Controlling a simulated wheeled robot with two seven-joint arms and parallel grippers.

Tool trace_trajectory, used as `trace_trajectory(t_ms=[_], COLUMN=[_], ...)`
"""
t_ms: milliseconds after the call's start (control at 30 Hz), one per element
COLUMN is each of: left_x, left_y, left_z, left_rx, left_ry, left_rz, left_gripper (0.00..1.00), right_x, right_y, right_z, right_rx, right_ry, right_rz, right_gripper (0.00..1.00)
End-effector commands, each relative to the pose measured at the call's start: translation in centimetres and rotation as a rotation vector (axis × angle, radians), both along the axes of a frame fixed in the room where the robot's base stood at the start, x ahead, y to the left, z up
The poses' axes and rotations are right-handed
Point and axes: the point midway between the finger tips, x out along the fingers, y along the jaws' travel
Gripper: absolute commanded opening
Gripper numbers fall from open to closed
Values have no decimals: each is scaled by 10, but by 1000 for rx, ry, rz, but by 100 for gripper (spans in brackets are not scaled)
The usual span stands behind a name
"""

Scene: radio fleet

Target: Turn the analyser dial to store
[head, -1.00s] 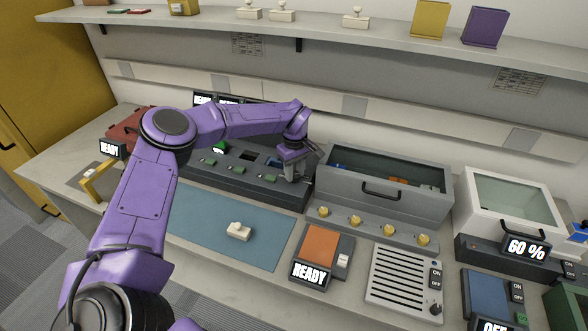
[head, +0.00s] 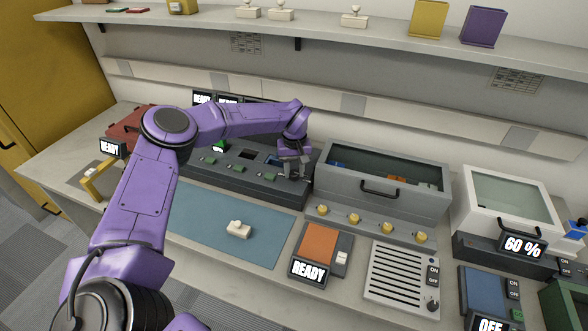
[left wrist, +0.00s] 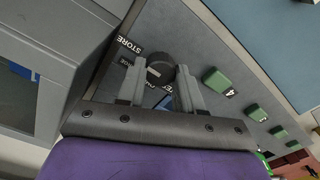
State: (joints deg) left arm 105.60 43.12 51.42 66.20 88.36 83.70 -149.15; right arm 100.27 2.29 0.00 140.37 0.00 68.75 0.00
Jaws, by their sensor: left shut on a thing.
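The analyser (head: 235,187) is a long dark grey unit with green keys, at the back of the bench behind the blue mat in the head view. Its round dark dial (left wrist: 160,67) shows in the left wrist view, beside a STORE label (left wrist: 128,45) and other labels partly covered by the fingers. My left gripper (left wrist: 160,75) is shut on the dial, one finger on each side. In the head view the left gripper (head: 292,172) is at the analyser's right end and hides the dial. I cannot tell which label the dial points to. My right gripper is not in view.
A grey glass-topped bin (head: 375,195) stands close to the right of the left gripper. A blue mat (head: 200,215) with a small white block (head: 239,229) lies in front of the analyser. An orange READY unit (head: 318,248) stands further right. A shelf (head: 330,25) runs above.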

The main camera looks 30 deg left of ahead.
Motion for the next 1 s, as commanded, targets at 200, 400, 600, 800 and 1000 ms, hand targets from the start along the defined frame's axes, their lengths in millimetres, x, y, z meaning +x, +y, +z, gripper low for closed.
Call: trace_trajectory(t_ms=[200,400,600,800,1000], left_x=[-3,-3,-1,0,1], left_y=[-2,-1,0,0,-1], left_z=[-5,-4,-2,9,54], left_rx=[-2,-1,0,0,-1], left_ry=[13,11,5,-1,-2], left_rz=[-4,-3,-2,-2,-1], left_gripper=[5,58,61,61,61], right_x=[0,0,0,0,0], right_y=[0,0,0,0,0], right_z=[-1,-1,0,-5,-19], right_rx=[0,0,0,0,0], right_ry=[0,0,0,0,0], right_rz=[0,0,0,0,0], right_gripper=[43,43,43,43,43])
